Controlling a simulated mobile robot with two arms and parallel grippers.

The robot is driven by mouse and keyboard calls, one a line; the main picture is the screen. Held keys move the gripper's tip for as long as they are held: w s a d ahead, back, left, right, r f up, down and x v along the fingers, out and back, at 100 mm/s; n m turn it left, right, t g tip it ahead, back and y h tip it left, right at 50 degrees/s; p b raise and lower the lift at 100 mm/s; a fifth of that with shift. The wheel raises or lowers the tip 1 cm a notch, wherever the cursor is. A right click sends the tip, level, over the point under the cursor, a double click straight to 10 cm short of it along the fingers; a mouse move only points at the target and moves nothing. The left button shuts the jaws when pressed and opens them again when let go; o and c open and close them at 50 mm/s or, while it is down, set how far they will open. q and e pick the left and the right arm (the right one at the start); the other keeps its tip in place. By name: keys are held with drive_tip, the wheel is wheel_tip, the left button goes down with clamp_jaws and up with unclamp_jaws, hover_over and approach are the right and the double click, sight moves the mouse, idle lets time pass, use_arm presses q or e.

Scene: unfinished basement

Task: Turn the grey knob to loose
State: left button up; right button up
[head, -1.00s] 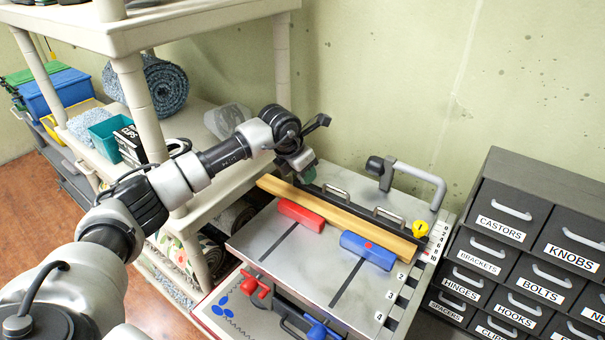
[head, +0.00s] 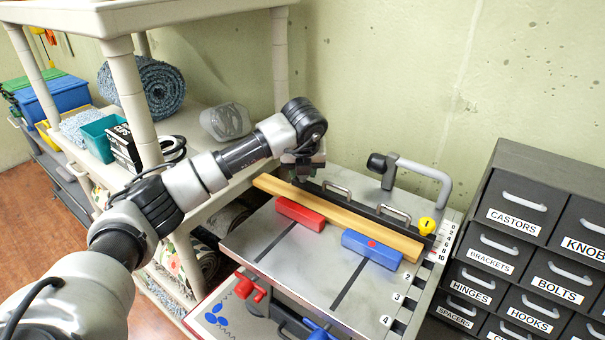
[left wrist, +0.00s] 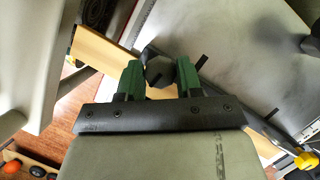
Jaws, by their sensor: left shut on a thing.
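The grey knob (left wrist: 158,71) is dark and faceted, with a black slot or mark on its face, in the left wrist view. It sits at the end of the black rail beside the wooden strip (head: 345,220). My left gripper (left wrist: 159,76) has its two green fingers on either side of the knob and is shut on it. In the head view the left gripper (head: 303,168) points down at the rail's far left end and hides the knob. Any loose or tight marking is not readable. My right gripper is not in view.
A red block (head: 300,214) and a blue block (head: 371,249) lie against the strip on the metal plate (head: 300,255). A yellow knob (head: 427,225) is at the rail's right end. A bent grey handle (head: 425,172) stands behind. Shelves (head: 155,190) are left, labelled drawers (head: 515,218) right.

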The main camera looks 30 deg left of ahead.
use_arm(q)
drive_tip(key=shift+n+y+b, duration=0.35)
drive_tip(key=shift+n+y, duration=0.05)
drive_tip(key=shift+n, duration=0.5)
drive_tip(key=o, duration=0.9)
drive_tip(key=b+v, duration=0.2)
drive_tip(key=v, duration=0.9)
drive_tip(key=shift+w, duration=0.1)
